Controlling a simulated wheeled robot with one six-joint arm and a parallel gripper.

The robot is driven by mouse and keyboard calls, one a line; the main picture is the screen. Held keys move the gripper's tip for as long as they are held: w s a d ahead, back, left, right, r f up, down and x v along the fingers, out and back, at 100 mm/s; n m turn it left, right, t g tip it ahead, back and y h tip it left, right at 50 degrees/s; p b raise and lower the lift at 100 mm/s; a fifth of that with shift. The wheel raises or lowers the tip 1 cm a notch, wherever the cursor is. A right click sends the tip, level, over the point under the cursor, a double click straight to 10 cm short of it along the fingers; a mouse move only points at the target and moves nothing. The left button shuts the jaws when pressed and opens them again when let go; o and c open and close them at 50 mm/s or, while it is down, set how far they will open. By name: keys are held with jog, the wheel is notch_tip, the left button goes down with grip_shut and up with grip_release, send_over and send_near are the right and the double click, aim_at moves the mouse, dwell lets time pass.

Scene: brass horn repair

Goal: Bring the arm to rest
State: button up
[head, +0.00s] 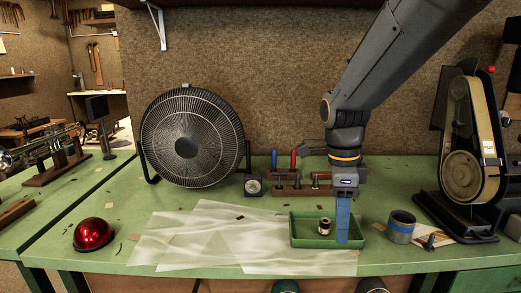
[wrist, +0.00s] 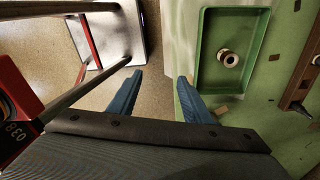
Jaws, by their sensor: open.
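My gripper (head: 343,238) points down with its blue fingers in front of the right part of a green tray in the head view. In the wrist view my gripper (wrist: 160,76) has its two fingers spread apart with nothing between them. The floor shows below the gap, just off the table's edge. The green tray (head: 299,241) lies on the green worktable, and in the wrist view the tray (wrist: 206,50) is to the right of the fingers. A small pale and dark spool-like part (head: 324,227) sits inside the tray, apart from the fingers.
A grey cup-like ring (head: 401,227) stands right of the tray, near a belt sander (head: 470,160). A round fan (head: 192,135) and a tool rack (head: 290,190) stand behind. Clear sheets (head: 190,240) and a red dome (head: 93,234) lie left. A metal-legged item (wrist: 110,45) stands on the floor.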

jog(key=s+d+f+n+t, duration=0.1)
jog(key=s+f+n, duration=0.8)
jog(key=n, duration=1.2)
jog(key=shift+d+f+y, duration=0.15)
jog(key=shift+f+y, duration=0.25)
jog(key=shift+f, duration=0.45)
